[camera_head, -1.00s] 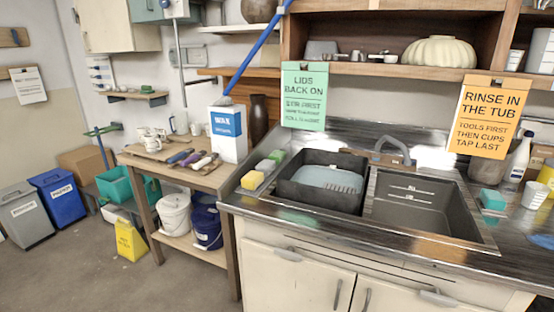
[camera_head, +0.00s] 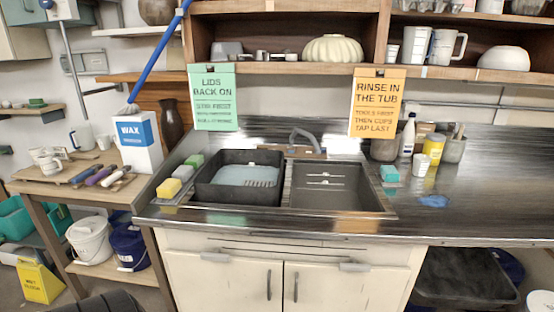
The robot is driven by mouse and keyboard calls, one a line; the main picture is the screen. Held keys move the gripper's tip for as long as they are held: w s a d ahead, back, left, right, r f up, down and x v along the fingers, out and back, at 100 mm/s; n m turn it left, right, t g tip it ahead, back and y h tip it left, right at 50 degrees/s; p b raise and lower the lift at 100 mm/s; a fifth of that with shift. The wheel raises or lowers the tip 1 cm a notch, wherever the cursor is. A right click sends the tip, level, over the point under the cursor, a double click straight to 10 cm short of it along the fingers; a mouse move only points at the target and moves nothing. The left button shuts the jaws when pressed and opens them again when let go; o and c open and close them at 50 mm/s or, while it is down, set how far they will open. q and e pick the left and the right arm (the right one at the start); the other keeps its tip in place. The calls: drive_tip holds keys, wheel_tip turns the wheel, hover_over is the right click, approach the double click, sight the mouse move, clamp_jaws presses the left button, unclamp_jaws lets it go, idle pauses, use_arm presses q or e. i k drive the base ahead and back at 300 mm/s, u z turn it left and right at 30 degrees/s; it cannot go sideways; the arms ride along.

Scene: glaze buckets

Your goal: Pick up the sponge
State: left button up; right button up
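Several sponge-like blocks lie by the sink. A yellow block (camera_head: 169,188), a pale block (camera_head: 183,172) and a green block (camera_head: 195,160) stand in a row on the counter left of the black tub (camera_head: 212,190). A teal block (camera_head: 390,174) with a paler underside lies on the counter right of the sink basin (camera_head: 330,187). The frames do not show which one is the task's sponge. Neither of my grippers is in view.
A blue cloth or puddle (camera_head: 434,201), a white cup (camera_head: 421,164), a yellow container (camera_head: 433,148) and a spray bottle (camera_head: 407,136) are on the right counter (camera_head: 490,205). A wooden side table (camera_head: 60,190) stands left. The counter's far right is largely clear.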

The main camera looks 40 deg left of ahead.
sight(196, 161)
drive_tip(key=z, duration=1.65)
drive_tip(key=k, duration=1.3)
drive_tip(key=u, duration=2.3)
